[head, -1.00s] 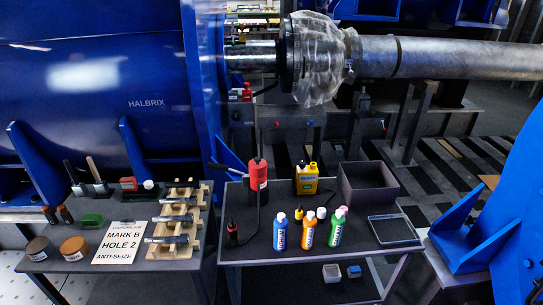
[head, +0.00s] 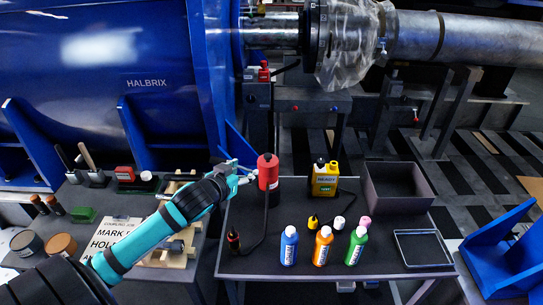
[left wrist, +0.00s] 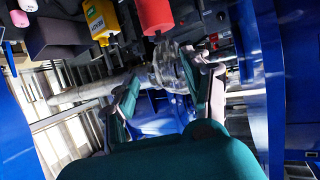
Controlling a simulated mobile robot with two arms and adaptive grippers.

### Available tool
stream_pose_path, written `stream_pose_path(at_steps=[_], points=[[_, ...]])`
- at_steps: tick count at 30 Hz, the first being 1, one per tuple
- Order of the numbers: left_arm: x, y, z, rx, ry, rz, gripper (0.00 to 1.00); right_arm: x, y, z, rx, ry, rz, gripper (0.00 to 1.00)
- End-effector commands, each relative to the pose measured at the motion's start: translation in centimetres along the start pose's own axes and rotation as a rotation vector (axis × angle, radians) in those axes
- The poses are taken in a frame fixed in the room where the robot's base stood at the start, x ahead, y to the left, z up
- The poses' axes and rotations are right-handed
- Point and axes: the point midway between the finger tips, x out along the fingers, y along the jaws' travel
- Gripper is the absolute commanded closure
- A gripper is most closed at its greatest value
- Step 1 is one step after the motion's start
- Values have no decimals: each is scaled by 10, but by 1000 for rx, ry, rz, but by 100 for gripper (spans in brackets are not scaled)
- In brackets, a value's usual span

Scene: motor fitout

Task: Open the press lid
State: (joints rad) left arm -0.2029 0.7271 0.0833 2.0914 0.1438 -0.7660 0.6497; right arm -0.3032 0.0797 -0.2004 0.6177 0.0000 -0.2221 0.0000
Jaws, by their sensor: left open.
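No part is plainly marked as a press lid, and I cannot tell which part it is. A red cylinder (head: 268,172) stands upright on the dark table, with a black hose at its base. A yellow box reading READY (head: 325,179) stands right of it. My left gripper (head: 240,172) is open just left of the red cylinder; whether they touch is unclear. In the left wrist view the left gripper (left wrist: 163,75) shows spread, empty fingers. The red cylinder (left wrist: 155,14) and yellow box (left wrist: 101,20) show at its top. My right gripper is out of view.
Blue, orange and green-labelled bottles (head: 323,246) stand at the table's front. A dark open bin (head: 423,205) and a shallow tray (head: 424,248) are at right. A wooden rack (head: 172,252) is partly hidden by my left arm. The blue HALBRIX machine (head: 90,95) rises behind.

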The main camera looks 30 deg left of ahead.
Motion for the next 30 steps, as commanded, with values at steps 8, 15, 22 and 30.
stream_pose_path(at_steps=[8, 15, 22, 30], points=[[56, -1, -1, 0, 1, -3, 50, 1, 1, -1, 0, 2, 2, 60], [108, -1, 0, 1, 0, -2, 50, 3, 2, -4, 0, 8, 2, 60], [146, 0, 1, 2, -2, -2, 50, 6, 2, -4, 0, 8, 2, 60], [164, 0, 2, 3, -2, 0, 50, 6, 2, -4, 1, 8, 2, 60]])
